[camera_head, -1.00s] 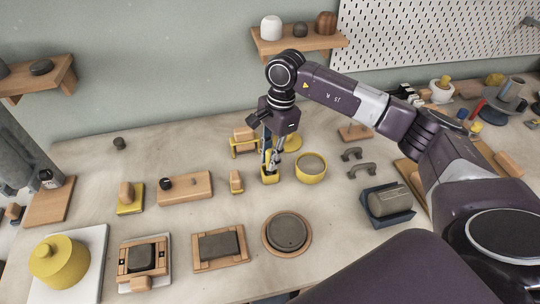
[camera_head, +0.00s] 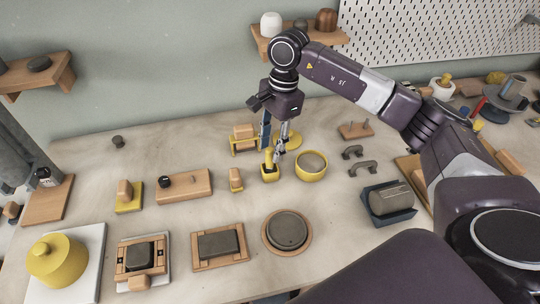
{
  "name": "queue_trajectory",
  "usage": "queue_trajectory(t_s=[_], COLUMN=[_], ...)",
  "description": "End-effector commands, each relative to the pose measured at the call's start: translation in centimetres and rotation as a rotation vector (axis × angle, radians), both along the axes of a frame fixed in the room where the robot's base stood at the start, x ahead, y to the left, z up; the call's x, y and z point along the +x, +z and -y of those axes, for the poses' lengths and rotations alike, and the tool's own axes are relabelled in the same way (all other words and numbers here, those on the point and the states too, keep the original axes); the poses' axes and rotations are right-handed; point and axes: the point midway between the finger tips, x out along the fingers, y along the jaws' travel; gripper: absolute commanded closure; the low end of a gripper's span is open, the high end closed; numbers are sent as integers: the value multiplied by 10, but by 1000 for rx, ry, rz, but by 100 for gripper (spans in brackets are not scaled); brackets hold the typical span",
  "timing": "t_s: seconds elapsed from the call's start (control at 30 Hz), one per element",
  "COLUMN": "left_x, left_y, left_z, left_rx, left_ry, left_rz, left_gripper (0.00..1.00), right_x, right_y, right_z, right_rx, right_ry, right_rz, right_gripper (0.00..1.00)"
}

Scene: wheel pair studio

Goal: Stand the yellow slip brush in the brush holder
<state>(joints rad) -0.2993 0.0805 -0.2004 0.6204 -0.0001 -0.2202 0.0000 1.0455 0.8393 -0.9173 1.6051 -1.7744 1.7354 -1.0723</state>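The yellow slip brush (camera_head: 267,157) stands upright in the small yellow brush holder (camera_head: 269,174), near the middle of the table. Its lower end is hidden inside the holder. My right gripper (camera_head: 281,148) points down just right of the brush's upper part. It looks open, with nothing held, and its fingers look apart from the brush, though the gap is small. My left gripper is not in view.
A round yellow bowl (camera_head: 311,165) stands close right of the holder. A small wood-and-yellow tool (camera_head: 235,180) is to its left, and a yellow stand with a wooden block (camera_head: 243,138) is behind. Bare table lies in front of the holder.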

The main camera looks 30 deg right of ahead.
Motion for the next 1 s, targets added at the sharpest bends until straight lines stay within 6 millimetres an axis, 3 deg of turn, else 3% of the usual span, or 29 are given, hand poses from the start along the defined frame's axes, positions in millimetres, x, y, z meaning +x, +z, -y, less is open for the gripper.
queue_trajectory(t_s=[0.2,0.4,1.0], left_x=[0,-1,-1], left_y=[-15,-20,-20], left_z=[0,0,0], left_rx=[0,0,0], left_ry=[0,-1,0], left_rz=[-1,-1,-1], left_gripper=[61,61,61], right_x=[2,2,1], right_y=[47,75,84], right_z=[8,12,13], right_rx=[1,0,0], right_ry=[-2,0,0], right_rz=[5,3,0], right_gripper=[66,66,66])
